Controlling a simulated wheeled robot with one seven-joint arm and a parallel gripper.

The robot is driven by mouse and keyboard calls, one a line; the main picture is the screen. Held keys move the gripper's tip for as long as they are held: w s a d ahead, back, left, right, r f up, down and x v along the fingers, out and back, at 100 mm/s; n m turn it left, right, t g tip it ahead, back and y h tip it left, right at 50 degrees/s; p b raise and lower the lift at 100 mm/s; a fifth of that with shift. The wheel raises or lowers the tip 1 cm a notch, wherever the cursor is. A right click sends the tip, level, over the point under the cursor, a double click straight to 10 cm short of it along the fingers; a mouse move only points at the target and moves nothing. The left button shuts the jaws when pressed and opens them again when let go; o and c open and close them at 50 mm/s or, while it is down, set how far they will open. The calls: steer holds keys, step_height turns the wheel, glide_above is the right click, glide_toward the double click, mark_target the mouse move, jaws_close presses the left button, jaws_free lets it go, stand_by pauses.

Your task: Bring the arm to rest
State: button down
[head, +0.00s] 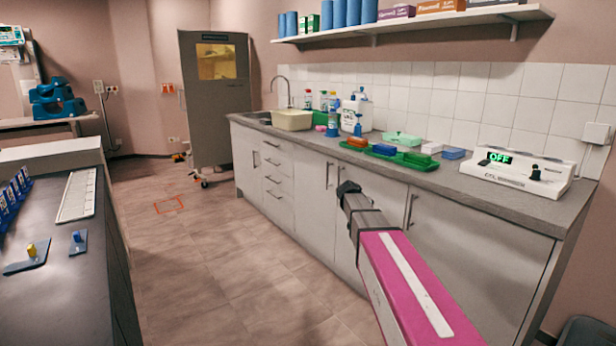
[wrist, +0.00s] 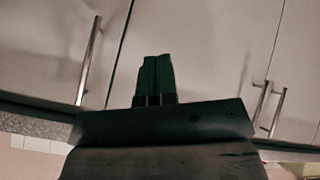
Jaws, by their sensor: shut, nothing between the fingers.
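My gripper (head: 347,188) is at the end of my magenta arm, in front of the white base cabinets in the head view. In the wrist view its two dark fingers (wrist: 155,78) are together, with nothing between them. Behind them are pale cabinet doors and metal handles. The gripper looks apart from the cabinets, but the exact gap cannot be told.
The grey counter (head: 455,182) runs along the right wall, with a green tray (head: 385,153), a basin (head: 292,120) and a white device reading OFF (head: 517,172) on it. A dark bench (head: 65,270) stands at left. The floor (head: 215,260) between is clear.

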steer(key=s+a+f+n+g+y, duration=0.1)
steer(key=s+f, duration=0.4)
steer(key=s, duration=0.5)
steer(key=s+a+f+n+g+y, duration=0.2)
steer(key=s+f, duration=0.4)
steer(key=s, duration=0.5)
steer(key=s+a+f+n+g+y, duration=0.1)
steer(key=s+f+y, duration=0.3)
steer(key=s, duration=0.6)
steer(key=shift+s+a+f+n+g, duration=0.3)
steer(key=shift+s+a+f, duration=0.05)
steer(key=shift+a+f, duration=0.4)
